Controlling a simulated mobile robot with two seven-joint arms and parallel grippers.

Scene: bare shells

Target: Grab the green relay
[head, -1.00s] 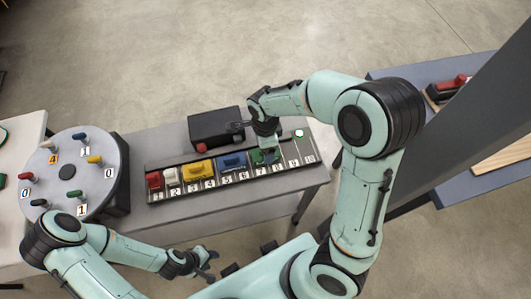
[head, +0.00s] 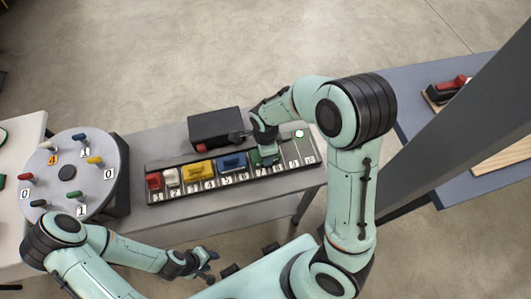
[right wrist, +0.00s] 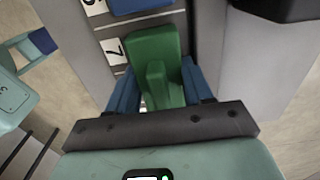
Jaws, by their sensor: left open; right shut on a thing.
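The green relay (head: 257,157) sits in the numbered rail (head: 285,170) around the 7 mark, to the right of the blue relay (head: 234,161). In the right wrist view the green relay (right wrist: 156,62) stands between the two blue fingers of my right gripper (right wrist: 160,88), which is shut on its raised grip. From the head, my right gripper (head: 264,151) hides part of the relay. I cannot tell whether the relay has lifted from the rail. My left gripper (head: 206,262) is open and empty in front of the table.
Red (head: 154,181), white (head: 172,177) and yellow (head: 198,170) relays stand further left in the rail. A black box (head: 215,127) stands behind it. A round dial with coloured pegs (head: 92,181) is at the left. The rail's right end looks free of relays.

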